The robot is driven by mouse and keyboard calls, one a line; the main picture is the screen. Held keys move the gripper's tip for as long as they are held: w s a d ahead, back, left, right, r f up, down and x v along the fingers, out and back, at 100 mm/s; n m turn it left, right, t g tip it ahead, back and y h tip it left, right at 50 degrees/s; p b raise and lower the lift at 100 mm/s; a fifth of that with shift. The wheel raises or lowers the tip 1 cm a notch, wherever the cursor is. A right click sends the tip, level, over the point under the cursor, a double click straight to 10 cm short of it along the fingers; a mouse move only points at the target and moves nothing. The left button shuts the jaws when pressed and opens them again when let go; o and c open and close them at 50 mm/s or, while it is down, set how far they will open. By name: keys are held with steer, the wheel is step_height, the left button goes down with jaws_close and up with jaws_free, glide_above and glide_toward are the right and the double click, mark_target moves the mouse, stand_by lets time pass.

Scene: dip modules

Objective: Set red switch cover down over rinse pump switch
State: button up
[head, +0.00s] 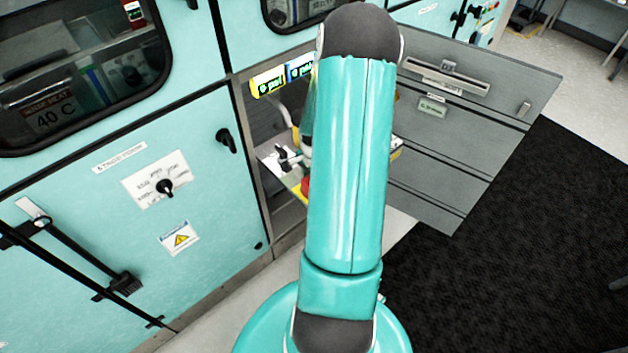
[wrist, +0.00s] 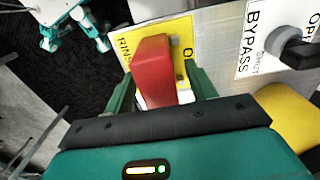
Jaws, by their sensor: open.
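The red switch cover (wrist: 155,68) stands out from a yellow label in the wrist view, hiding the middle of its lettering. A bit of red (head: 305,187) shows beside my arm in the head view. My gripper (wrist: 158,88) is open, with one green finger on each side of the cover. Small gaps seem to show, but I cannot tell whether either finger touches it. The rinse pump switch is not clearly visible, and I cannot tell whether the cover is up or down. In the head view my arm hides the gripper.
A bypass valve handle (wrist: 288,47) on a white label is at the right, with a yellow part (wrist: 290,115) below it. The open grey cabinet door (head: 460,120) stands right of my arm. The teal cabinet front (head: 100,220) is at the left.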

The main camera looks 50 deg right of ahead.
steer(key=shift+r, duration=0.15)
step_height(320, 180, up, 14)
steer(key=shift+f, duration=0.2)
steer(key=w+a+r+n+t+h, duration=0.1)
steer(key=w+a+r+n, duration=0.1)
steer(key=a+r+n, duration=0.45)
steer(key=w+a+r+n+t+h, duration=0.1)
steer(key=w+a+r+n, duration=0.2)
steer(key=a+r, duration=0.7)
steer(key=s+a+r+n+t, duration=0.1)
steer(key=s+a+n, duration=0.1)
steer(key=a, duration=0.4)
steer(key=s+a+r+n+t+y, duration=0.1)
steer(key=s+a+r+n, duration=0.1)
steer(key=a+n, duration=0.3)
steer(key=s+a+r+n+t+y, duration=0.1)
steer(key=s+a+n, duration=0.3)
steer(key=a, duration=0.4)
steer(key=shift+a+r+t, duration=0.2)
steer(key=shift+r+t, duration=0.1)
steer(key=shift+r, duration=0.45)
steer(key=shift+w, duration=0.1)
steer(key=shift+c, duration=0.3)
